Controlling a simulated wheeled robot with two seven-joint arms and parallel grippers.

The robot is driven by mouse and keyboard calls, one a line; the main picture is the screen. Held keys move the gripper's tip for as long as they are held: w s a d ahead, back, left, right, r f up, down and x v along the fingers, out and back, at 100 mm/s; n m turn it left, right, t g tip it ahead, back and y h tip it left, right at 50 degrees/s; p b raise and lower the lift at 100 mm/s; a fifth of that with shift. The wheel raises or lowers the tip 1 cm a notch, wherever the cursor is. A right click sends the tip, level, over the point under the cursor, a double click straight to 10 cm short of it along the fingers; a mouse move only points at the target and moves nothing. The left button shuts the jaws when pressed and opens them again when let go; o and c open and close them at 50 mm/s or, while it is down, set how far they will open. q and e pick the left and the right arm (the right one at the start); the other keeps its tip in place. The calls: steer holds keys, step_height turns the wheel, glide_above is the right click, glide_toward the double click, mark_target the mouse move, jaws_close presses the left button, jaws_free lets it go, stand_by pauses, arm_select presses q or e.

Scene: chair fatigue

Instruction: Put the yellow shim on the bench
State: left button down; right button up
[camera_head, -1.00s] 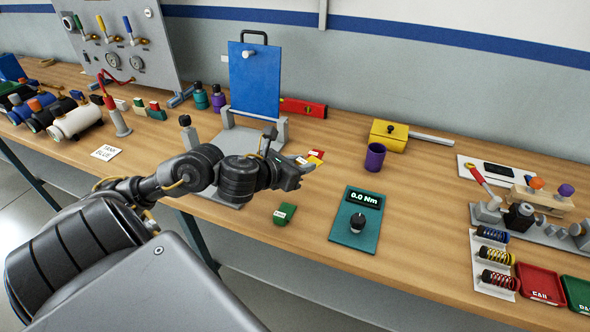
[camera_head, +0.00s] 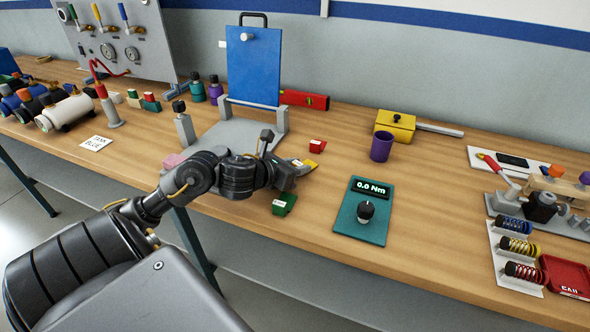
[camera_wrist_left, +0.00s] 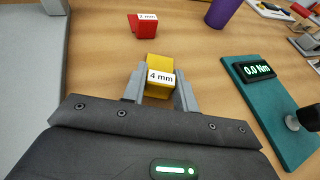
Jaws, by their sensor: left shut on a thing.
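My right gripper is not in view.
A red shim (camera_head: 318,146) lies behind the yellow one, and a green shim (camera_head: 284,204) lies in front of my gripper. The blue panel stand (camera_head: 253,65) is to the left. A purple cup (camera_head: 381,147) and a teal torque meter (camera_head: 362,213) stand to the right.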

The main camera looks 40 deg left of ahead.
arm_select(q)
steer(key=shift+d, duration=0.1)
steer(key=shift+f+b, duration=0.25)
steer(key=shift+b, duration=0.1)
steer(key=c, duration=1.4)
jaws_free()
steer(key=shift+a, duration=0.2)
steer(key=o, duration=0.3)
steer(key=shift+d, duration=0.1)
